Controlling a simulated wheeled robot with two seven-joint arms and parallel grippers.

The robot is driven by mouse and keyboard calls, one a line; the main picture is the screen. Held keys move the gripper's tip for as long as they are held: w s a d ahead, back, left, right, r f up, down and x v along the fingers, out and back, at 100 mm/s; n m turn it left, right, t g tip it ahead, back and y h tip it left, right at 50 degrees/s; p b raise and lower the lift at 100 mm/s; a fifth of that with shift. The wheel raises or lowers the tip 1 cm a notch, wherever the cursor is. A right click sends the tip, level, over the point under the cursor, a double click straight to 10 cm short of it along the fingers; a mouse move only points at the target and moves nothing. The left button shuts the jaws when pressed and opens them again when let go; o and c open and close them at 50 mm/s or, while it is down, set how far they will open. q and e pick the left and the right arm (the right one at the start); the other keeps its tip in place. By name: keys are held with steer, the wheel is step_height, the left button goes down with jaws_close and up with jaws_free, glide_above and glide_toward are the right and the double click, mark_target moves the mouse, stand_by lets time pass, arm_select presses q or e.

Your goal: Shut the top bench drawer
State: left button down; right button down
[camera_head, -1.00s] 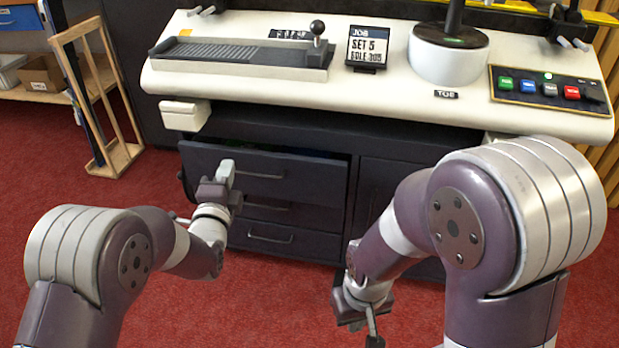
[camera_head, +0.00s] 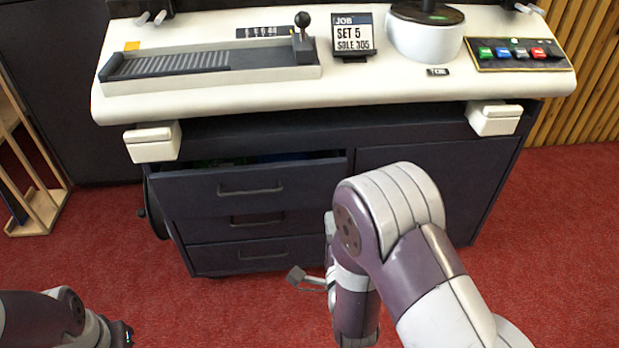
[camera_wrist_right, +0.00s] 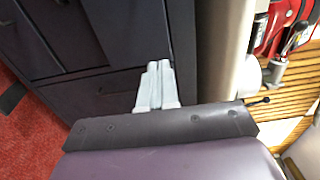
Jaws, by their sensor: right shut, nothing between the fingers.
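The top bench drawer (camera_head: 250,190) is the upper dark drawer on the left of the cabinet, with a grey bar handle. It stands partly open, with a dark gap and some green and blue contents above its front. My right gripper (camera_head: 329,225) is mostly hidden behind its own arm, just right of the drawer fronts. In the right wrist view its pale fingers (camera_wrist_right: 155,70) are together and empty, before dark cabinet panels; contact cannot be told. My left gripper (camera_head: 123,335) is at the bottom left corner, its fingers out of sight, well away from the drawer.
Two lower drawers (camera_head: 255,254) look shut. A closed dark panel (camera_head: 440,165) is to the right. The white bench top (camera_head: 230,98) overhangs the cabinet, with white blocks (camera_head: 153,143) below its edge. A wooden rack (camera_head: 40,208) stands left.

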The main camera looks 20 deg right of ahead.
mark_target(321, 168)
steer(key=b+x, duration=0.1)
steer(key=x, duration=1.2)
steer(key=shift+w, duration=0.3)
steer(key=shift+b, duration=0.3)
steer(key=x, duration=0.4)
steer(key=shift+w+d+f+b, duration=0.1)
steer(key=shift+w+b, duration=0.2)
steer(key=shift+w, duration=0.05)
steer(key=shift+r, duration=0.3)
